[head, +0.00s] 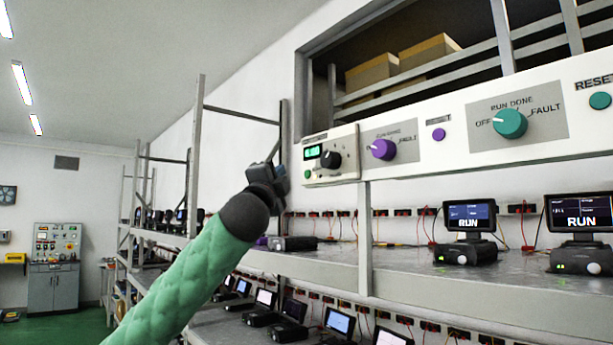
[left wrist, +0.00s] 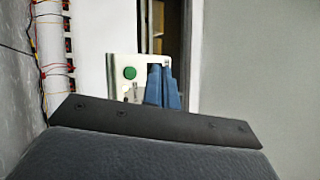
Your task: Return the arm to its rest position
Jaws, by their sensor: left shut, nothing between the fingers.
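My left arm, in a green sleeve, comes in from the lower left in the head view. Its gripper (head: 281,177) is raised beside the left end of the control panel (head: 450,141), just left of a small display and a black knob (head: 330,159). In the left wrist view the blue fingers (left wrist: 163,88) are together with nothing between them. Behind them is a pale panel end with a green round button (left wrist: 130,73). I cannot tell whether the fingertips touch the panel. My right gripper is not in view.
The panel carries purple and teal knobs (head: 510,123). Below it, a metal shelf (head: 400,283) holds several devices with screens, some reading RUN (head: 469,216). Rack uprights (head: 194,155) stand close to the arm. Boxes (head: 430,50) sit above. Open green floor and a grey cabinet (head: 54,285) are at far left.

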